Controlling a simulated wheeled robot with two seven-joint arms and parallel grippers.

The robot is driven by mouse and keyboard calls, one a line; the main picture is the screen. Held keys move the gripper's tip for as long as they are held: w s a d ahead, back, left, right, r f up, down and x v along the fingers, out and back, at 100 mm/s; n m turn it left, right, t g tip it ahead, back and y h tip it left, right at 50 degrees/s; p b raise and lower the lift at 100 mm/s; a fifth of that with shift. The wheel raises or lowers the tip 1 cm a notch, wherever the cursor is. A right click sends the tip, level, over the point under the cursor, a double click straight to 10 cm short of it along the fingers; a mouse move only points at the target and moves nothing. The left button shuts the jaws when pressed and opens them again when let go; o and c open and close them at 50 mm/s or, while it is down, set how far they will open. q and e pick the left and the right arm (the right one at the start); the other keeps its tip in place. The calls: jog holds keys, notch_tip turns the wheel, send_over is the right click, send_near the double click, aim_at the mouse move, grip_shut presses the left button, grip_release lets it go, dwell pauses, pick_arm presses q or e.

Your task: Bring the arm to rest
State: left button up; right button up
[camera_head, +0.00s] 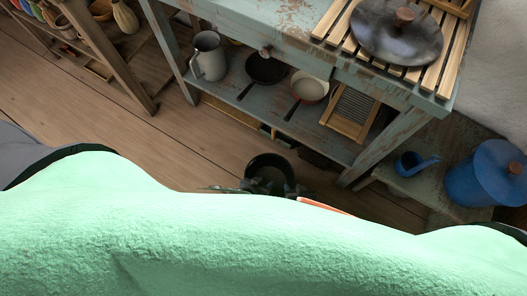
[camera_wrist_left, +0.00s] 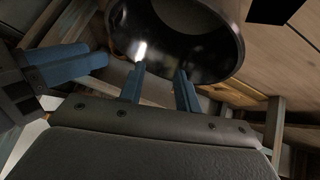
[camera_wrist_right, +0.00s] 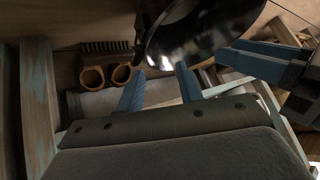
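A black round pot (camera_head: 270,162) shows in the head view, low in the middle, beyond the large mint-green surface. My left gripper (camera_head: 248,186) and right gripper (camera_head: 292,189) are dark shapes close to its near side, partly hidden. In the left wrist view the pot (camera_wrist_left: 190,45) is large and shiny in front of the left fingers (camera_wrist_left: 160,72). In the right wrist view the pot (camera_wrist_right: 200,35) is in front of the right fingers (camera_wrist_right: 160,68). Both finger pairs stand apart with nothing clearly gripped between them. Whether they touch the pot I cannot tell.
A worn blue-grey table (camera_head: 283,42) stands ahead, with a grey jug (camera_head: 208,56) and pans on its lower shelf. A blue lidded pot (camera_head: 485,175) stands at right. A wooden shelf (camera_head: 112,50) is at left. The mint-green surface hides the foreground. Plank floor (camera_head: 190,140) is clear.

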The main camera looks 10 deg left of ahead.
jog(key=shift+s, duration=0.15)
